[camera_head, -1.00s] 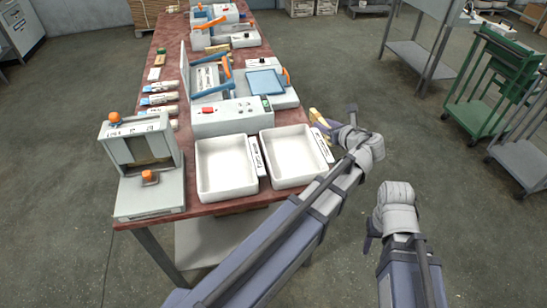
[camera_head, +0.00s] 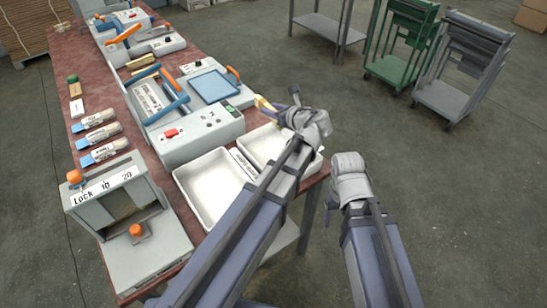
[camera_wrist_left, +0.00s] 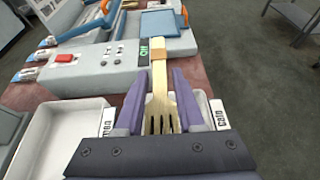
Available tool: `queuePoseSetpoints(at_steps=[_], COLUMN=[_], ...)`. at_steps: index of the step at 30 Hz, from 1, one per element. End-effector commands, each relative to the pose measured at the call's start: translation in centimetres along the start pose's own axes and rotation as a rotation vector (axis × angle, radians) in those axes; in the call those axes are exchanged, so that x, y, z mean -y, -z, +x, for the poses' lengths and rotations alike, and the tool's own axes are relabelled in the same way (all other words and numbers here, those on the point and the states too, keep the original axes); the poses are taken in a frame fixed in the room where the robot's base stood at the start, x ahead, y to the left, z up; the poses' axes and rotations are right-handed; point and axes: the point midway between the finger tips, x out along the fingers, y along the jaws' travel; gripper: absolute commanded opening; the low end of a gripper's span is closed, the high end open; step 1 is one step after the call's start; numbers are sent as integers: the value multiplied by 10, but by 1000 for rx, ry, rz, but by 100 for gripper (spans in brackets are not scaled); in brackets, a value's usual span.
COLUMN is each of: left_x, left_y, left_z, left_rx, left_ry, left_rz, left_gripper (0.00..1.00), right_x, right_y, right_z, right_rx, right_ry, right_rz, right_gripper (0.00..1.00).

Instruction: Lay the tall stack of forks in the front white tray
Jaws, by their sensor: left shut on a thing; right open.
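My left gripper (camera_head: 284,110) is shut on a stack of pale wooden forks (camera_head: 263,103) at the right tray's far edge. In the left wrist view the stack (camera_wrist_left: 159,85) stands between the fingers, tines toward the wrist, with an orange-brown band near its handle end. Two white trays lie side by side at the table's near end: a left one (camera_head: 210,185) and a right one (camera_head: 258,143). Both look empty where visible; my left arm covers part of the right tray. My right gripper (camera_head: 350,168) is open and empty, off the table's right side; its fingers are mostly hidden.
A grey control box (camera_head: 198,135) with a red switch stands just behind the trays. A grey press with orange knobs (camera_head: 120,205) stands left of them. Several blue-ended packets (camera_head: 98,135) lie along the left table edge. Open floor lies to the right.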

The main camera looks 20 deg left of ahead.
Motion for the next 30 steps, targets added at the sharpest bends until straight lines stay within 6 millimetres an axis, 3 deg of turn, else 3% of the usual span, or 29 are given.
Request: queuePoseSetpoints(at_steps=[9,20,30], left_x=[0,0,0], left_y=[60,74,119], left_z=[11,13,32], left_rx=[0,0,0], left_ry=[-8,-12,-12], left_rz=[-2,-4,-4], left_gripper=[0,0,0], right_x=[6,7,12], right_y=[3,4,7], right_z=[59,73,122], right_rx=[0,0,0], right_ry=[0,0,0], right_rz=[0,0,-1], right_gripper=[69,69,69])
